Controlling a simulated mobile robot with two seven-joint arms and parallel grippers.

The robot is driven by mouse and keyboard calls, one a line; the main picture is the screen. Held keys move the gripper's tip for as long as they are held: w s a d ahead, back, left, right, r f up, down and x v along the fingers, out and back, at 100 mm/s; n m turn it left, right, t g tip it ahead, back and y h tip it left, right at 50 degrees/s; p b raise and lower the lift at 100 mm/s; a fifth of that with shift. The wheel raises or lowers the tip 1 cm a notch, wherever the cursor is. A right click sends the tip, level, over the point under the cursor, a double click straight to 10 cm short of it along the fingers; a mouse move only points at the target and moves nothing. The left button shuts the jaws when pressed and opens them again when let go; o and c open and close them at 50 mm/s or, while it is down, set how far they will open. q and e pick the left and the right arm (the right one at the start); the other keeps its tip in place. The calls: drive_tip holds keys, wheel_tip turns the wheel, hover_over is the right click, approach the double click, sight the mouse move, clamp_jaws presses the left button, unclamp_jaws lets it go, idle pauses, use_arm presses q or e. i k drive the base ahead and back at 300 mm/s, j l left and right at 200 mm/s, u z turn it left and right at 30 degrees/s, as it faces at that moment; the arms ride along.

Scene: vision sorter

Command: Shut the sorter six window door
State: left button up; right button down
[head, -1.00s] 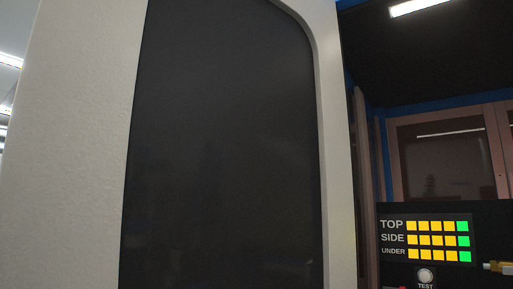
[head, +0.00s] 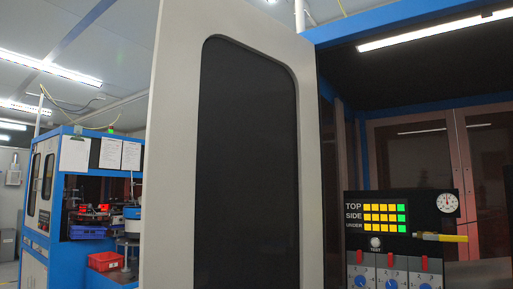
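The sorter door (head: 174,150) stands swung open in the middle of the head view. It is a light grey panel with a tall, dark, round-cornered window (head: 247,165). Its right edge is near the blue frame (head: 400,27) of the sorter, and the opening to the right of it is uncovered. The door's lower edge is out of the picture. No handle shows on the part in view. Neither of my grippers is in view.
Inside the opening is a dark control panel (head: 382,193) with yellow and green lights, a gauge (head: 447,202) and a yellow-handled part (head: 452,238). At left stands another blue machine (head: 66,215) with a red bin (head: 106,261). Floor room near me is not visible.

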sight(232, 197)
drive_tip(key=k+z, duration=0.2)
drive_tip(key=z, duration=0.25)
drive_tip(key=k+l+z, duration=0.1)
drive_tip(key=z, duration=0.4)
drive_tip(key=j+z, duration=0.1)
drive_tip(key=z, duration=0.65)
drive_tip(key=j+z, duration=0.1)
drive_tip(key=z, duration=0.25)
drive_tip(key=k+j, duration=0.1)
drive_tip(key=j, duration=0.6)
drive_tip(key=k+j, duration=0.1)
drive_tip(key=j, duration=1.25)
drive_tip(key=k+j, duration=0.15)
drive_tip(key=j, duration=0.55)
drive_tip(key=k+j, duration=0.1)
drive_tip(key=j, duration=0.55)
